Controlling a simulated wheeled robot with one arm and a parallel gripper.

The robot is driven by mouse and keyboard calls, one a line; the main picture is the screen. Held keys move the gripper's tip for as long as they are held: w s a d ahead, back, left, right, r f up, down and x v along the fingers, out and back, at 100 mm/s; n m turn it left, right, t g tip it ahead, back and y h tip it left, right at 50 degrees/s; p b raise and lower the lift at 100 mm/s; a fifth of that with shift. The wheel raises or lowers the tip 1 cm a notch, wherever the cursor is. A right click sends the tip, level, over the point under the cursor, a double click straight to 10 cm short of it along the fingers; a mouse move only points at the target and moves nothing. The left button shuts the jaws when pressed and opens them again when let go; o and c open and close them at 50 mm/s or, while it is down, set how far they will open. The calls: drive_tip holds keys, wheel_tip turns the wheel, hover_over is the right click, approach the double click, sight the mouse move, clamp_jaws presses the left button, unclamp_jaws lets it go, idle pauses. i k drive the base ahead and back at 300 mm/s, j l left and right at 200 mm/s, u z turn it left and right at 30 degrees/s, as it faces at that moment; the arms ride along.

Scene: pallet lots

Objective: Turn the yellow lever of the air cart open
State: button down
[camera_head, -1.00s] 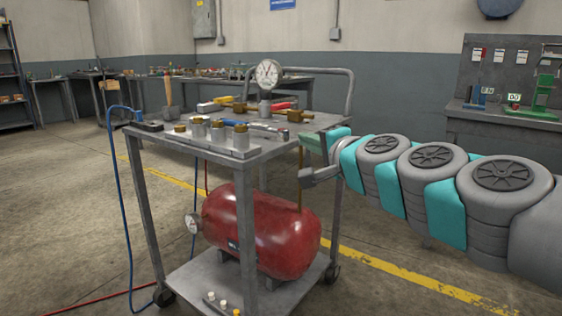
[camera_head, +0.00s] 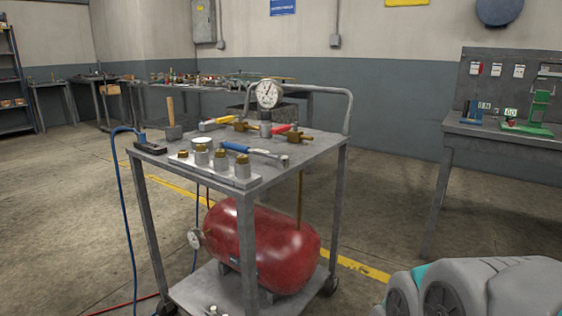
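The air cart (camera_head: 310,150) is a grey metal trolley standing left of centre. The yellow lever (camera_head: 216,122) lies low across the back of its top, left of the round pressure gauge (camera_head: 267,94). It points left, beside brass fittings (camera_head: 243,126); its exact angle to the pipe is too small to tell. A red lever (camera_head: 283,129) is right of the gauge, by another brass fitting. A red air tank (camera_head: 264,248) sits on the lower shelf. My arm shows only at the bottom right, apart from the cart; my gripper is out of view.
On the cart top are a blue-handled tool (camera_head: 250,150), a block with brass-topped cylinders (camera_head: 215,173) and a wooden-handled hammer (camera_head: 172,120). A blue hose (camera_head: 121,200) hangs at the left. A workbench (camera_head: 500,137) stands at the right, with open floor between.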

sight(227, 118)
drive_tip(key=i+j, duration=0.1)
drive_tip(key=j, duration=0.25)
drive_tip(key=i+j, duration=0.15)
drive_tip(key=j, duration=0.25)
drive_tip(key=i+j, duration=0.1)
drive_tip(key=j, duration=0.25)
drive_tip(key=i+j, duration=0.1)
drive_tip(key=j, duration=0.25)
drive_tip(key=i+j, duration=0.15)
drive_tip(key=j, duration=0.2)
